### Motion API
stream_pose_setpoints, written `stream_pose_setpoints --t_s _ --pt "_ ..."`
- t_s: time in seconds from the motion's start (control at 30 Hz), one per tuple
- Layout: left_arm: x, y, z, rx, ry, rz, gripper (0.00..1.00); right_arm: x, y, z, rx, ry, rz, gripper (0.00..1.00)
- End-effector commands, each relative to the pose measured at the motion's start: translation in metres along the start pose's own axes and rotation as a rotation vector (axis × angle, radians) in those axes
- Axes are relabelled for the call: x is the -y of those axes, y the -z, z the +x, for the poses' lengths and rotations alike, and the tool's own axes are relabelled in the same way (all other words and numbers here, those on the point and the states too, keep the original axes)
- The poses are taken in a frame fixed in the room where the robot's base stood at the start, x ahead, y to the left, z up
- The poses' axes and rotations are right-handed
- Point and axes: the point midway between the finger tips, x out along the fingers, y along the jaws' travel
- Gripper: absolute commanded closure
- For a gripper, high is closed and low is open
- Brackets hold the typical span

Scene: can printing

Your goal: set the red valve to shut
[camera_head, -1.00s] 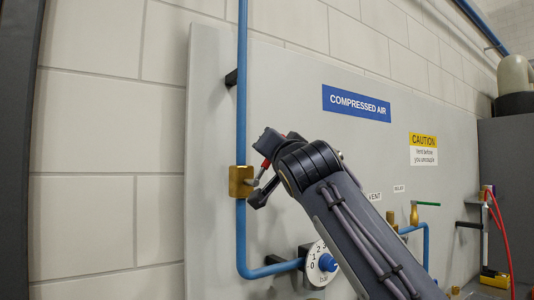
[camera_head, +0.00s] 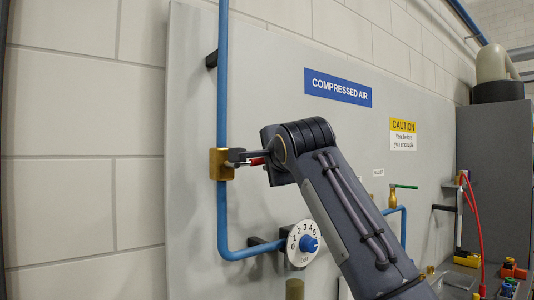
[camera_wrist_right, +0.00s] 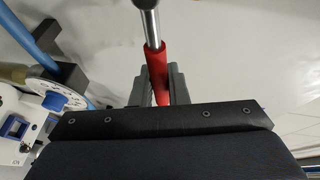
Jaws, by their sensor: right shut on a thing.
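The red valve's brass body (camera_head: 221,164) sits on the vertical blue pipe (camera_head: 222,80) in the head view. Its red lever (camera_head: 257,161) points right from the body, roughly level and crosswise to the pipe. In the wrist view the red sleeve (camera_wrist_right: 157,75) is on a silver rod (camera_wrist_right: 151,25). My right gripper (camera_head: 245,157) is shut on the red lever; its grey fingers lie on either side of the sleeve in the wrist view. My left gripper is not in view.
A dial (camera_head: 303,243) with a blue knob is below right of the valve. The panel (camera_head: 190,100) left of the pipe is clear.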

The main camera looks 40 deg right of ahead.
Motion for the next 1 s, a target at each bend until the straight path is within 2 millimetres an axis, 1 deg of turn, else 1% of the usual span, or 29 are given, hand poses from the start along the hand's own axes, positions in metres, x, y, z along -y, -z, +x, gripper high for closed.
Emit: stream_pose_setpoints --t_s 0.3,0.77,0.8,0.97,1.0 --pt "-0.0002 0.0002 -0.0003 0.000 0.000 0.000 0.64 -0.0081 -0.0006 0.0014 0.018 -0.037 0.087 1.00" --pt "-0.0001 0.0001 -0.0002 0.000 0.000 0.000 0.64 -0.0099 -0.0014 0.0018 0.022 -0.044 0.100 1.00" --pt "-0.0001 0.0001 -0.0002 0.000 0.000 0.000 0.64 -0.0100 -0.0014 0.0018 0.022 -0.044 0.100 0.85" --pt "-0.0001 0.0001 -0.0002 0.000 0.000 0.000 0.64 -0.0097 -0.0014 0.0017 0.022 -0.043 0.099 0.64" --pt "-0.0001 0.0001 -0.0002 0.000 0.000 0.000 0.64 -0.0096 -0.0013 0.0017 0.021 -0.043 0.099 0.64"
